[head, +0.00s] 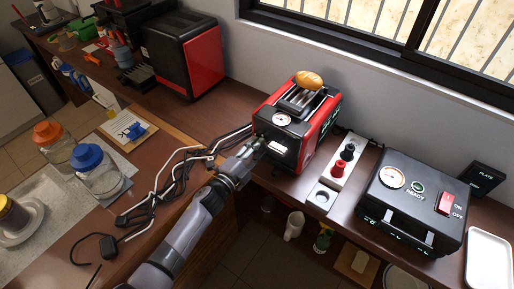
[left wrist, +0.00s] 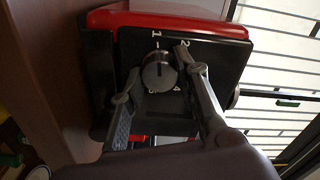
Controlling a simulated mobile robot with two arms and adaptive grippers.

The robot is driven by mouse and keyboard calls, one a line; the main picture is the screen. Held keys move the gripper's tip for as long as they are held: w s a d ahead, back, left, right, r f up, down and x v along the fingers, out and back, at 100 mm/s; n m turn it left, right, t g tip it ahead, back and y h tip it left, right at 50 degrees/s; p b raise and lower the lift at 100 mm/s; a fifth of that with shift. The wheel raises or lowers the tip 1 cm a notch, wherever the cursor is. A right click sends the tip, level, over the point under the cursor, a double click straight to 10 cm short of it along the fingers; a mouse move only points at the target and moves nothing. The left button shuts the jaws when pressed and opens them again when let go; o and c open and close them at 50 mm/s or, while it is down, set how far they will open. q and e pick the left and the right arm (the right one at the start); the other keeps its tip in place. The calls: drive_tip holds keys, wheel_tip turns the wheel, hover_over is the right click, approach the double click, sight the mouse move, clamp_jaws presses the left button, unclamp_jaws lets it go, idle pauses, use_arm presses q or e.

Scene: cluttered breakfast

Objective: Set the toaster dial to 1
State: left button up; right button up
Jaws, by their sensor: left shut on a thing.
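The red and black toaster (head: 322,122) stands on the counter with a piece of bread (head: 308,80) at its top. Its dial (left wrist: 158,76) is a round grey knob on a black panel in the left wrist view. White numbers, including 1, 2 and 4, surround it; 1 is at the panel's upper left. I cannot tell for sure which number the dial points to. My left gripper (head: 257,146) is at the toaster's front, and in the left wrist view its fingers (left wrist: 157,71) are shut on the dial from both sides. In the head view the gripper hides the dial. My right gripper is not in view.
A power strip (head: 341,165) with red and black plugs lies right of the toaster, then a black box with a gauge (head: 415,200). Cables (head: 180,165) lie to the left. Jars with orange and blue lids (head: 88,158) stand further left. A larger red-black appliance (head: 185,55) is behind.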

use_arm(q)
drive_tip(key=shift+n, duration=0.3)
idle(0.4)
drive_tip(key=o, duration=1)
drive_tip(key=shift+o, duration=0.7)
drive_tip(key=shift+w, duration=0.1)
drive_tip(key=shift+r, duration=0.15)
drive_tip(key=shift+w+r, duration=0.15)
drive_tip(key=shift+r, duration=0.05)
drive_tip(key=shift+s+a+f, duration=0.25)
drive_tip(key=shift+s+a, duration=0.05)
drive_tip(key=shift+s, duration=0.05)
drive_tip(key=v, duration=1.1)
drive_tip(key=shift+s+f, duration=0.2)
drive_tip(key=shift+s, duration=0.15)
